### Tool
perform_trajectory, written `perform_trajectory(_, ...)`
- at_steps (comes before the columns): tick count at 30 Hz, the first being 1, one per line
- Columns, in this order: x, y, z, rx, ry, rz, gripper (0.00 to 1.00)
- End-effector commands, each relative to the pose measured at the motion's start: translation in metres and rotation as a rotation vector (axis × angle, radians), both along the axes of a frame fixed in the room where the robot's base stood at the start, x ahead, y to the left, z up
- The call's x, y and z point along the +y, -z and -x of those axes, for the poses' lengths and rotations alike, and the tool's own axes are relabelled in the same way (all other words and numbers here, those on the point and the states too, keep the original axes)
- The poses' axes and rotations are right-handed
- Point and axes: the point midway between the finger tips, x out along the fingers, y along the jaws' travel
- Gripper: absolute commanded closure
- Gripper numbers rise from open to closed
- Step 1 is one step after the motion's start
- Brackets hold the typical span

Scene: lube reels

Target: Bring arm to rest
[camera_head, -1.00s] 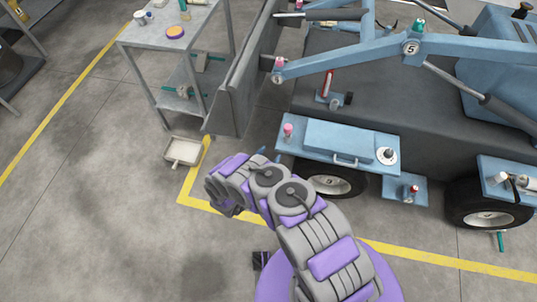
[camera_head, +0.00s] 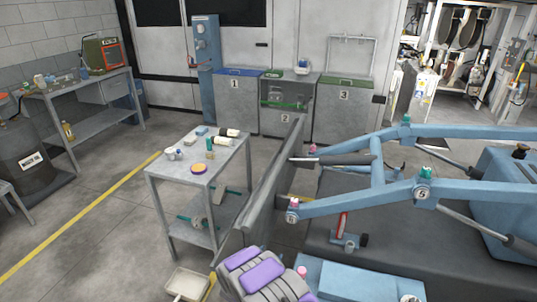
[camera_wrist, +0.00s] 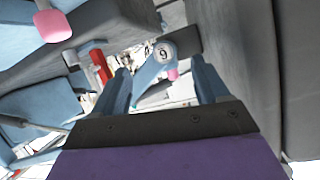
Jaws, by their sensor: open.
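My gripper (camera_wrist: 160,88) shows in the wrist view with its two blue-grey fingers apart and nothing between them. Beyond the fingers is a blue machine arm end marked with a number (camera_wrist: 164,53) and a pink cap. In the head view only part of my purple and grey arm (camera_head: 258,275) shows at the bottom centre, in front of the blue loader. My gripper itself is out of the head view.
The blue loader (camera_head: 395,207) with its dark bucket plate (camera_head: 262,195) fills the right. A grey cart (camera_head: 165,172) with small items stands left of it. A white tray (camera_head: 185,284) lies on the floor. Numbered cabinets (camera_head: 236,103) stand at the back. Open floor lies left.

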Motion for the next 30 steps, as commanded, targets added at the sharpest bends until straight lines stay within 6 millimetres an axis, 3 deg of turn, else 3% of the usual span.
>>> perform_trajectory(1,0.000,-0.017,-0.008,0.016,-0.015,-0.023,0.26)
perform_trajectory(8,0.005,-0.073,-0.019,0.128,-0.105,-0.105,0.26)
perform_trajectory(15,0.003,-0.130,-0.007,0.257,-0.194,-0.170,0.26)
perform_trajectory(23,-0.006,-0.193,0.035,0.414,-0.292,-0.220,0.26)
perform_trajectory(30,-0.022,-0.243,0.097,0.572,-0.369,-0.248,0.26)
